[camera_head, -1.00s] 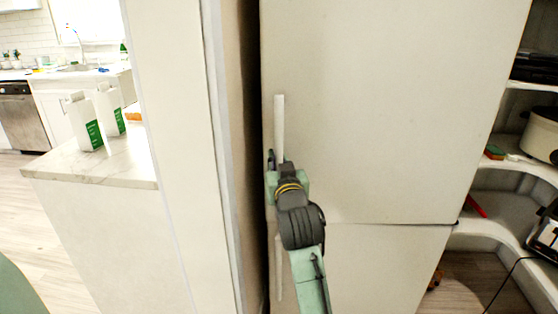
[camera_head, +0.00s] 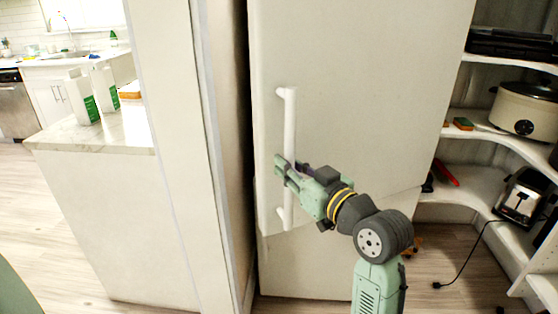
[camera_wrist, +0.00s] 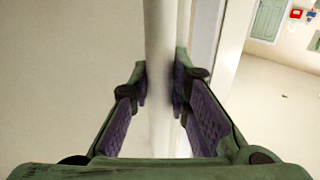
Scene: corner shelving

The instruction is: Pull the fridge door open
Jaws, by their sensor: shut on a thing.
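The fridge's white upper door (camera_head: 365,80) stands slightly ajar, its left edge swung out and its bottom edge slanting over the lower door (camera_head: 320,262). Its vertical white bar handle (camera_head: 290,125) is near the left edge. My gripper (camera_head: 287,168) is shut around the lower half of the handle, reaching in from the right. In the wrist view, the handle (camera_wrist: 160,40) runs upright between the purple-padded fingers of my gripper (camera_wrist: 161,92). The fridge's inside is hidden.
A pale wall panel (camera_head: 170,150) stands close on the left, with a marble counter (camera_head: 60,135) holding white cartons (camera_head: 82,97) beyond it. At right, corner shelves hold a slow cooker (camera_head: 525,108) and a toaster (camera_head: 522,195). A cord lies on the floor.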

